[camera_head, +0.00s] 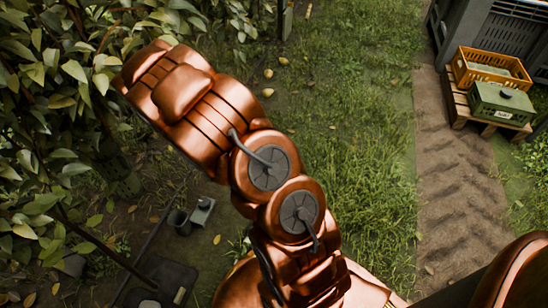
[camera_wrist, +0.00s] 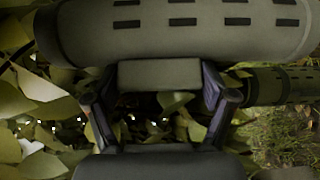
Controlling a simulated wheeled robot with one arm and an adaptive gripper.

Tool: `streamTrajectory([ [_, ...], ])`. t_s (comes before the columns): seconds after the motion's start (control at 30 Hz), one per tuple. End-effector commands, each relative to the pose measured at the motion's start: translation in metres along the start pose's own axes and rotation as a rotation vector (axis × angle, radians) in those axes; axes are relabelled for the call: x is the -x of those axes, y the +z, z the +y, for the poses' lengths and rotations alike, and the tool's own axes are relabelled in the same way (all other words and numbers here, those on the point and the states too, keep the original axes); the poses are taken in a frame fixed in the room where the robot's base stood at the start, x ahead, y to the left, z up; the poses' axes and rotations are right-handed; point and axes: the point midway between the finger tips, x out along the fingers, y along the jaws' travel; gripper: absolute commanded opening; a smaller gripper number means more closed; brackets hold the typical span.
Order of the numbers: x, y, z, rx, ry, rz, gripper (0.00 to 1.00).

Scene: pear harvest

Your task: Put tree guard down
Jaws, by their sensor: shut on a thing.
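The tree guard (camera_wrist: 190,35) is a grey-green cylinder with rows of dark slots, lying across the top of the wrist view. A plain block (camera_wrist: 160,74) of similar colour sits against its lower side. My gripper (camera_wrist: 160,82) is shut on the guard at this block, with one finger on each side. A second slotted green cylinder (camera_wrist: 286,86) shows at the right, behind the held guard. In the head view my arm reaches up and left into the foliage, and my gripper and the held guard cannot be made out there.
Leafy branches (camera_head: 60,90) fill the left. Fallen pears (camera_head: 268,73) dot the grass. A yellow crate (camera_head: 461,69) and a green box (camera_head: 484,99) stand on a pallet at the right, by a grey bin (camera_head: 490,30).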

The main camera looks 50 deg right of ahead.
Motion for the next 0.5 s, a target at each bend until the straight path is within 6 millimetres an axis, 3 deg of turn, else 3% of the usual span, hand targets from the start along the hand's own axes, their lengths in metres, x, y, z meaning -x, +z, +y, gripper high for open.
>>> streamTrajectory([
  [0.5, 0.001, 0.080, -0.101, -0.003, -0.001, -0.031, 0.45],
])
